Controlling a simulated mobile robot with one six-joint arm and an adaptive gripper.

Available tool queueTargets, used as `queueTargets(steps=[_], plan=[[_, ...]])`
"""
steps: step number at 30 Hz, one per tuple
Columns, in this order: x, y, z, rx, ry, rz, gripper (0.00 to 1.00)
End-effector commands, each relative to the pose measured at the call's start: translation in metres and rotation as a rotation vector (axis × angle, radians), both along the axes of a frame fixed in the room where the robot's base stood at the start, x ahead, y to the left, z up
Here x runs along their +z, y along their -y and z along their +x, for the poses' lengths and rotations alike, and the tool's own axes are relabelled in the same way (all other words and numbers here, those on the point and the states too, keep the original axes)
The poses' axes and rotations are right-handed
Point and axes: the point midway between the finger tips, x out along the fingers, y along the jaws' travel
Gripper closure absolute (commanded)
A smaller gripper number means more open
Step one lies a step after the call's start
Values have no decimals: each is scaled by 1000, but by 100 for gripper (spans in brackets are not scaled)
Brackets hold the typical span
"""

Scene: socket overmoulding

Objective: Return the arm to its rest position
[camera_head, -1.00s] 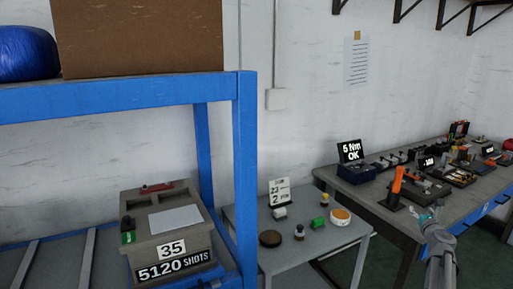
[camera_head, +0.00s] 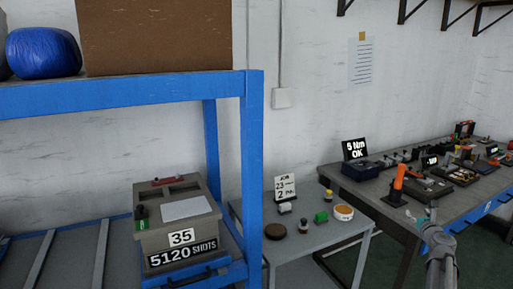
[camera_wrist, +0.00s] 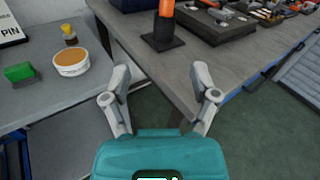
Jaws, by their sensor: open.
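My gripper (camera_wrist: 162,95) is in the wrist view with its two grey fingers spread apart. Nothing is between them. Below them lie the gap between the two tables and the green floor. In the head view my gripper (camera_head: 430,218) shows at the right, in front of the long workbench (camera_head: 410,213). My forearm runs down to the bottom edge. The gripper touches nothing that I can see.
The small grey table (camera_head: 310,241) holds a job sign (camera_head: 285,188), a round orange-topped tub (camera_head: 344,212) and a green block (camera_head: 321,217). An orange-handled tool (camera_head: 398,183) stands on the workbench. A blue rack (camera_head: 252,170) with a grey mould box (camera_head: 180,225) is at left.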

Motion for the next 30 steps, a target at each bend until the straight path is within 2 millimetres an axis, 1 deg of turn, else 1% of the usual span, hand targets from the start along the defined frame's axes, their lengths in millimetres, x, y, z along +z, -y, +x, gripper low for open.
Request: queueTargets(steps=[7,11,14,15,17,18,20,21,23,24,26,27,30], plan=[[-10,-53,11,126,-84,-169,23],[-19,-93,17,228,-144,-303,23],[-31,-136,20,340,-202,-448,23],[-37,-156,20,395,-229,-518,23],[-47,-187,18,484,-267,-630,23],[-54,-207,16,545,-292,-706,23],[-64,-235,11,637,-325,-816,23],[-71,-253,7,699,-344,-890,23],[-82,-278,-1,793,-370,-999,23],[-90,-295,-7,857,-386,-1070,23],[-101,-318,-17,954,-407,-1176,23],[-108,-332,-25,1018,-419,-1245,23],[-125,-364,-46,1186,-441,-1415,23]])
